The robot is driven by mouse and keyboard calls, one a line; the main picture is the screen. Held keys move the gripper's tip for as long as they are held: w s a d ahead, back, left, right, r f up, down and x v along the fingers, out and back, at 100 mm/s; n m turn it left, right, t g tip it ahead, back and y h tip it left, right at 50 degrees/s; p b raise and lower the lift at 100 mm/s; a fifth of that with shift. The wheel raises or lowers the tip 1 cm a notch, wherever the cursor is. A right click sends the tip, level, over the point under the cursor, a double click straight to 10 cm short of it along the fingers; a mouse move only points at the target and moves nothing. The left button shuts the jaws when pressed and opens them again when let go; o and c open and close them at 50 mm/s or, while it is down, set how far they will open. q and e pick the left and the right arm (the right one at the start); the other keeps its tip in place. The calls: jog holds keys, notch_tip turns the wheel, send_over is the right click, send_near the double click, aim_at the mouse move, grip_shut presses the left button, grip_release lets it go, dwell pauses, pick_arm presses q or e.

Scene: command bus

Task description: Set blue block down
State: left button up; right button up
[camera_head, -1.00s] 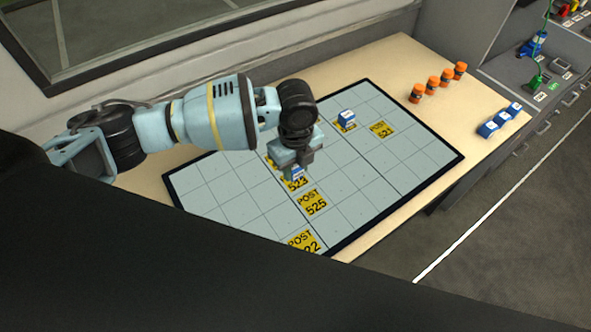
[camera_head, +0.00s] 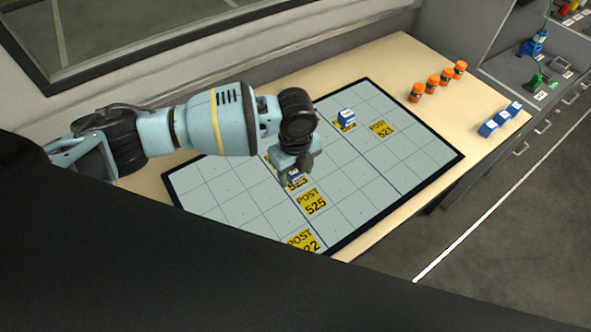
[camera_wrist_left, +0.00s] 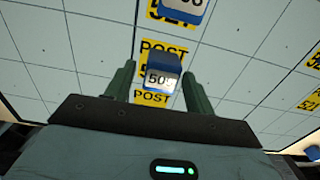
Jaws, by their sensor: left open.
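A blue block with a white numbered label (camera_head: 295,175) is at a yellow post mark on the gridded board, beside the POST 525 mark (camera_head: 312,203). My left gripper (camera_head: 293,179) is low over the board at this block and partly hides it. In the left wrist view the block (camera_wrist_left: 163,74) lies between the two spread green fingers (camera_wrist_left: 158,85), with a gap visible on each side. My right gripper is not in view.
Another blue block (camera_head: 346,118) stands on a mark farther back, near the POST 521 mark (camera_head: 381,129). Several orange cylinders (camera_head: 417,92) and blue blocks (camera_head: 488,128) stand on the table at the right. Most of the board (camera_head: 400,165) is clear.

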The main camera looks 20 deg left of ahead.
aim_at(296, 171)
pick_arm(q)
notch_tip(296, 171, up, 12)
jog(key=shift+r+p, duration=0.2)
jog(key=shift+p, duration=0.25)
